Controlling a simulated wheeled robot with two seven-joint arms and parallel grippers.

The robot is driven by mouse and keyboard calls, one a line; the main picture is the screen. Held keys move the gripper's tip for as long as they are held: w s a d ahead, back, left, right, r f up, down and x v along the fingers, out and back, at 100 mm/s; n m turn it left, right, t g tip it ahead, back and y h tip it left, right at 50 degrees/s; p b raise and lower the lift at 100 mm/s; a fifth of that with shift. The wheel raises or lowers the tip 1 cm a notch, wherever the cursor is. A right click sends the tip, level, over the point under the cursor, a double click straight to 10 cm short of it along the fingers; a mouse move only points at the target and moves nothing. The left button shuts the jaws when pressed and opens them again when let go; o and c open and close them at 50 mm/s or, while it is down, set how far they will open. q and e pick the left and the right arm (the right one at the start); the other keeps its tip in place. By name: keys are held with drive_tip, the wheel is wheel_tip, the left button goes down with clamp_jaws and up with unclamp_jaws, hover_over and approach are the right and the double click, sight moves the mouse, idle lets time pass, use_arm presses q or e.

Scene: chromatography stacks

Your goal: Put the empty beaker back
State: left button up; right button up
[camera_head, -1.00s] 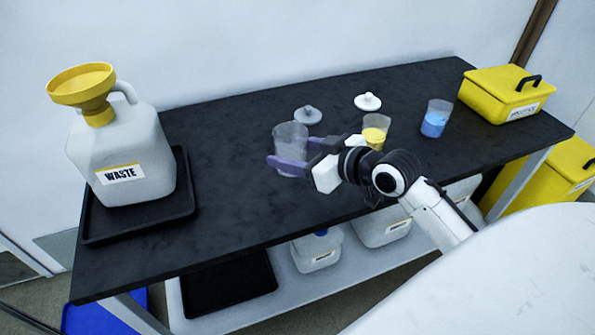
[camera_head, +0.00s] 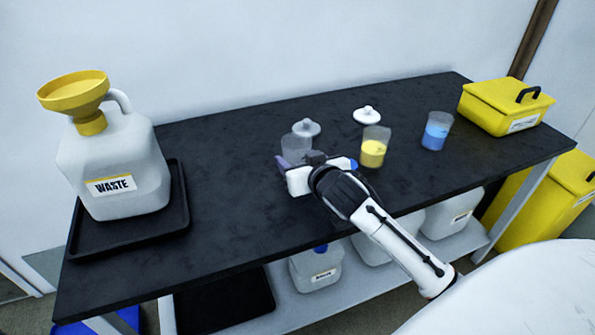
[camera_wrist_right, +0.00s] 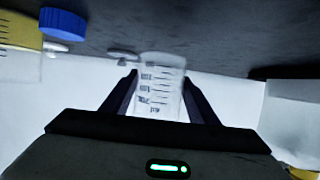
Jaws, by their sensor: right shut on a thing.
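The empty clear beaker (camera_head: 296,147) is upright over the middle of the black bench, left of the yellow-filled beaker. My right gripper (camera_head: 290,170) is shut on it from the near side. In the right wrist view, which looks upside down, the graduated beaker (camera_wrist_right: 160,88) sits between the two dark fingers (camera_wrist_right: 160,100) and holds no visible liquid. I cannot tell whether its base touches the bench. The yellow-liquid beaker (camera_head: 373,148) and the blue-liquid beaker (camera_head: 436,131) stand to the right. My left gripper is not in view.
Two pale lids, one (camera_head: 306,127) just behind the held beaker and one (camera_head: 366,115) further right, lie on the bench (camera_head: 235,165). The waste jug (camera_head: 115,165) with yellow funnel stands on a black tray (camera_head: 178,215) at left. A yellow box (camera_head: 505,108) stands far right. Bench left of the beaker is clear.

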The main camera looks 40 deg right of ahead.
drive_tip(key=shift+f, duration=1.5)
drive_tip(key=shift+f, duration=0.1)
drive_tip(key=o, duration=1.2)
drive_tip(key=v, duration=1.2)
drive_tip(key=shift+p, duration=0.35)
